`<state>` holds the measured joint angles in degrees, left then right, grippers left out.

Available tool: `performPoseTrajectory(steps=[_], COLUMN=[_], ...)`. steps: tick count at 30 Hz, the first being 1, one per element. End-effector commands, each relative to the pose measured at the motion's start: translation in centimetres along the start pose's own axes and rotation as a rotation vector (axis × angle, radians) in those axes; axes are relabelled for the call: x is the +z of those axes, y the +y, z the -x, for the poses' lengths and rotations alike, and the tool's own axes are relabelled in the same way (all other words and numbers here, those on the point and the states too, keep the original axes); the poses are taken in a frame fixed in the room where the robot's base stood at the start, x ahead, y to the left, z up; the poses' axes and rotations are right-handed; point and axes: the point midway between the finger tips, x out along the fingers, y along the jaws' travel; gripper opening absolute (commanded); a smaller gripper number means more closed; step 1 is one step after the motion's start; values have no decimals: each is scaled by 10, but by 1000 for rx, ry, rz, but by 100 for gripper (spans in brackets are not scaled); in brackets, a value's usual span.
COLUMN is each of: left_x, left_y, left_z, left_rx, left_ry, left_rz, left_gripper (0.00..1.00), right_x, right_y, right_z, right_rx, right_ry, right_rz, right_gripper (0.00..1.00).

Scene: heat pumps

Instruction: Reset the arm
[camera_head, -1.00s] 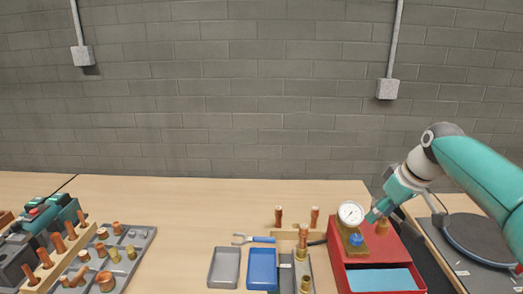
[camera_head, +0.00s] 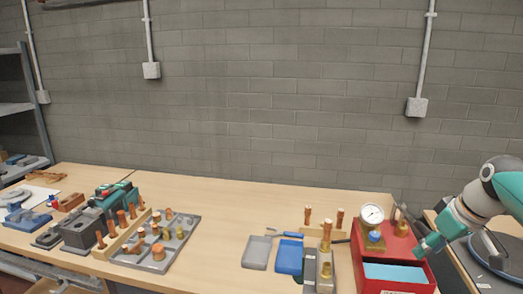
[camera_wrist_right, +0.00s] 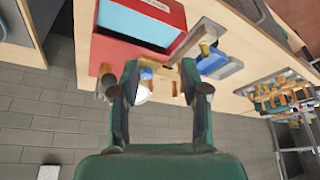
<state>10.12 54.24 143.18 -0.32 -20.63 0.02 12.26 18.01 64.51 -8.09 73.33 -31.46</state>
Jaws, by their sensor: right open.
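My right arm comes in from the right in the head view. Its gripper (camera_head: 430,246) is at the right side of the red box, apart from the gauge. In the right wrist view the gripper (camera_wrist_right: 160,85) has its two dark fingers spread, with nothing held between them. The red box (camera_head: 418,276) has a light blue inset in its front. On top of it are a round white gauge (camera_head: 372,214), a blue knob (camera_head: 375,236) and brass fittings. The red box also shows in the right wrist view (camera_wrist_right: 104,50). My left gripper is out of view.
A grey tray (camera_head: 256,254) and a blue tray (camera_head: 290,257) lie left of the box, beside upright copper pieces. A grey rack (camera_head: 182,240) with several copper and brass fittings stands further left. The wooden table (camera_head: 235,205) is clear at the back middle.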

Motion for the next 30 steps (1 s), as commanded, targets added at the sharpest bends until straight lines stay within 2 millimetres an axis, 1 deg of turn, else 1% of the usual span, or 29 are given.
performPoseTrajectory(steps=[1, 4, 8, 11, 17, 18, 20, 21, 23, 24, 26, 27, 29, 30], left_x=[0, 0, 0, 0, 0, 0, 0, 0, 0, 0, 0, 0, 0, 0], left_y=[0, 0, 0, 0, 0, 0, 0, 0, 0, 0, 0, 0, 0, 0], left_z=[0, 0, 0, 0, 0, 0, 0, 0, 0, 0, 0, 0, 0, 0], left_rx=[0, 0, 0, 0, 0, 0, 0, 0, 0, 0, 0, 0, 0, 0], left_ry=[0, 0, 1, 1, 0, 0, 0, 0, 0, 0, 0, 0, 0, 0], left_rz=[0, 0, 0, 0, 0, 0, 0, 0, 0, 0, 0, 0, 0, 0], left_gripper=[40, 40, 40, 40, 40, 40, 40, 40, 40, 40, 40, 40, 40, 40], right_x=[-1, -1, 7, 16, 44, 52, 66, 79, 101, 118, 146, 165, 196, 219], right_y=[-4, -10, -23, -36, -70, -79, -96, -109, -133, -150, -176, -194, -222, -241], right_z=[-11, -32, -60, -84, -145, -161, -186, -206, -236, -256, -283, -298, -318, -328], right_rx=[-13, -37, -79, -118, -206, -226, -258, -281, -317, -339, -367, -383, -403, -413], right_ry=[-16, -50, -110, -164, -279, -303, -341, -369, -412, -438, -473, -495, -523, -542], right_rz=[7, 17, 30, 41, 67, 71, 73, 72, 67, 58, 41, 25, -6, -31], right_gripper=[45, 45, 45, 45, 45, 45, 45, 45, 45, 45, 45, 45, 45, 45])
